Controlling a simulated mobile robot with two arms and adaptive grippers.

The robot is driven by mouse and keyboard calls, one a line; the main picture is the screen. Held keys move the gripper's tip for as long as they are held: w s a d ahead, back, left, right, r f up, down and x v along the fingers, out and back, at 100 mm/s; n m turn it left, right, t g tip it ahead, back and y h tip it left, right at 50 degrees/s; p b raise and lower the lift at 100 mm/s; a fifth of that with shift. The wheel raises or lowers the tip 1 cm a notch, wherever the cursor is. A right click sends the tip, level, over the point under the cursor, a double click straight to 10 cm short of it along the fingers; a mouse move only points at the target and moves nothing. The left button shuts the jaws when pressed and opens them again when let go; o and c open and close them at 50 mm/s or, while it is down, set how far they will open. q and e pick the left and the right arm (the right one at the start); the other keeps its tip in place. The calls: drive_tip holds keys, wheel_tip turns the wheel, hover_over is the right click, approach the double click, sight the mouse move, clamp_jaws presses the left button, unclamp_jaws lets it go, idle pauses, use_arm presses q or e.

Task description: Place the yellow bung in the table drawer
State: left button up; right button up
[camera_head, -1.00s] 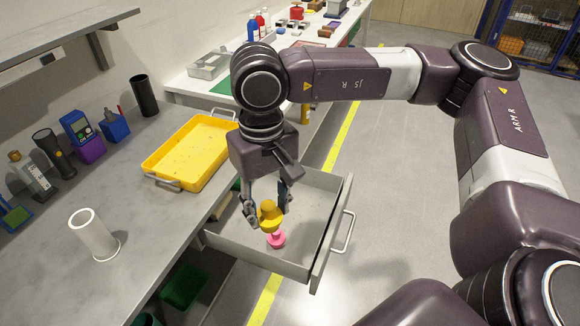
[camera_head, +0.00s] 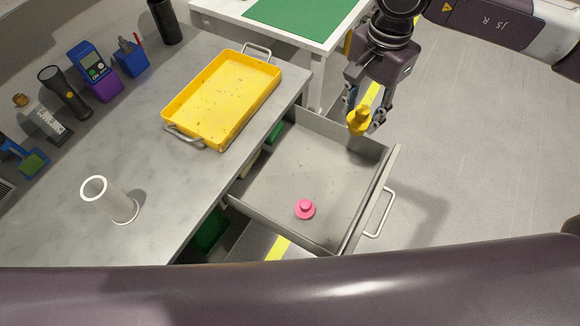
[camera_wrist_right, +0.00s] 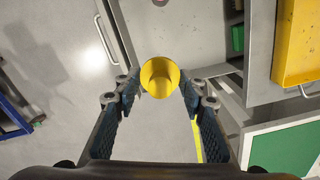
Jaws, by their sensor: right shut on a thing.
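The yellow bung (camera_head: 358,122) is between the fingertips of my right gripper (camera_head: 365,118), which is shut on it. It hangs in the air by the far right corner of the open table drawer (camera_head: 285,172); I cannot tell exactly how high. In the right wrist view the yellow bung (camera_wrist_right: 160,77) sits between both fingers, with the drawer's grey wall (camera_wrist_right: 175,58) just beyond it. My left gripper is not in view.
A pink bung (camera_head: 305,209) lies on the drawer floor near the front; the rest of that floor is clear. A yellow tray (camera_head: 225,100) and a white tube (camera_head: 108,199) are on the grey table. A green mat (camera_head: 292,20) lies on the white table behind.

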drive_tip(key=m, duration=0.1)
drive_tip(key=w+m, duration=0.1)
drive_tip(key=m, duration=0.1)
drive_tip(key=a+m+p, duration=0.1)
drive_tip(key=shift+w+f+m, duration=0.25)
drive_tip(key=shift+f+m, duration=0.1)
drive_tip(key=shift+m, duration=0.05)
drive_tip(key=w+m, duration=0.1)
drive_tip(key=m, duration=0.1)
drive_tip(key=m+b, duration=0.6)
hover_over(331, 166)
wheel_tip(331, 166, down, 18)
drive_tip(key=shift+f+b, duration=0.3)
drive_tip(key=shift+f, duration=0.35)
wheel_tip(331, 166, down, 4)
drive_tip(key=shift+s+r+b, duration=0.1)
drive_tip(key=shift+r+b, duration=0.1)
drive_tip(key=shift+b, duration=0.9)
drive_tip(key=shift+f, duration=0.15)
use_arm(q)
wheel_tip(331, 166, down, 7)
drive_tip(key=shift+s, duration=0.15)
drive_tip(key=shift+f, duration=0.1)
